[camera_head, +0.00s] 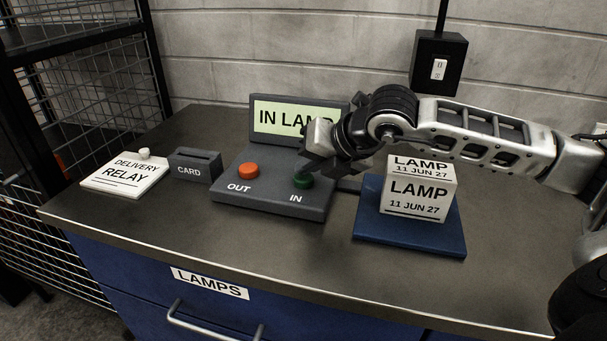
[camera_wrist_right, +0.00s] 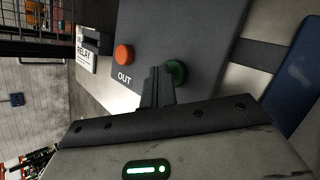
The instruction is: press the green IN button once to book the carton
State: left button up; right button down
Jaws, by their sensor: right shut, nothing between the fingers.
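The green IN button (camera_head: 302,181) sits at the right front of a dark grey button box (camera_head: 262,202). A red-orange OUT button (camera_head: 249,171) is to its left. The box's screen (camera_head: 293,118) reads "IN LAMP", its right end hidden by my arm. My right gripper (camera_head: 305,170) is shut and empty, its fingertips just at or above the green button; I cannot tell if they touch. In the right wrist view the fingers (camera_wrist_right: 157,88) show beside the green button (camera_wrist_right: 175,73). The white carton (camera_head: 418,194), marked "LAMP 11 JUN 27", stands on a blue pad (camera_head: 410,234).
A blue drawer labelled "LAMPS" (camera_head: 210,284) is below the grey worktop (camera_head: 290,262). Wire shelving (camera_head: 95,80) stands at the left. The worktop's front is clear.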

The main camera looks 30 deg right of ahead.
aim_at(308, 179)
jog(key=shift+r, duration=0.55)
jog(key=shift+r+p, duration=0.35)
jog(key=shift+r, duration=0.15)
jog(key=shift+r+p, duration=1.05)
jog(key=shift+r, duration=1.05)
